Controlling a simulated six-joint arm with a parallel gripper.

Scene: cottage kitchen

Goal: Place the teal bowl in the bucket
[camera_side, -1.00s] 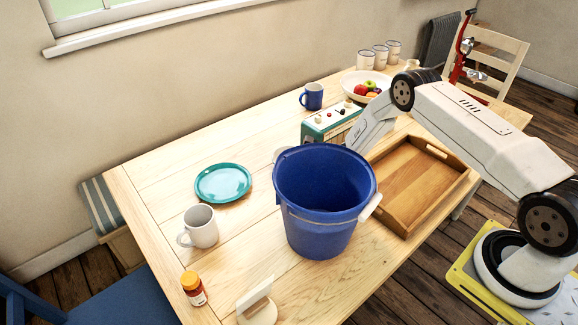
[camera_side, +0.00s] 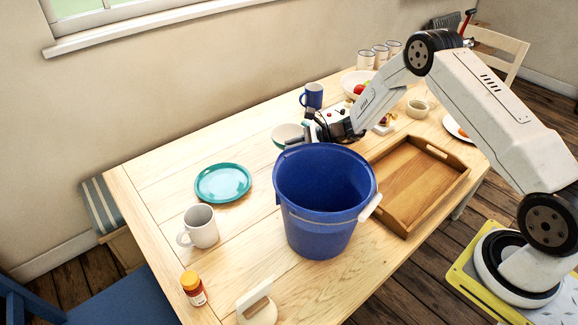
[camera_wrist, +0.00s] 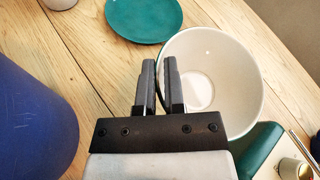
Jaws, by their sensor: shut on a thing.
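The bowl (camera_side: 283,131), pale inside, shows just behind the bucket in the side view. In the wrist view the bowl (camera_wrist: 232,70) is at the right of the fingers, its cream inside facing the camera. My gripper (camera_side: 298,139) is shut on the bowl's near wall; the wrist view shows its fingertips (camera_wrist: 159,68) at the rim. The blue bucket (camera_side: 320,222) stands upright on the table, in front of the gripper. Its side also shows in the wrist view (camera_wrist: 30,125). Part of the bowl is hidden by the gripper and bucket.
A teal plate (camera_side: 222,183) and a white mug (camera_side: 201,228) are left of the bucket. A wooden tray (camera_side: 447,157) is right of it. A blue mug (camera_side: 312,95) and a radio (camera_side: 340,112) are behind. A pill bottle (camera_side: 193,288) is at the front left.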

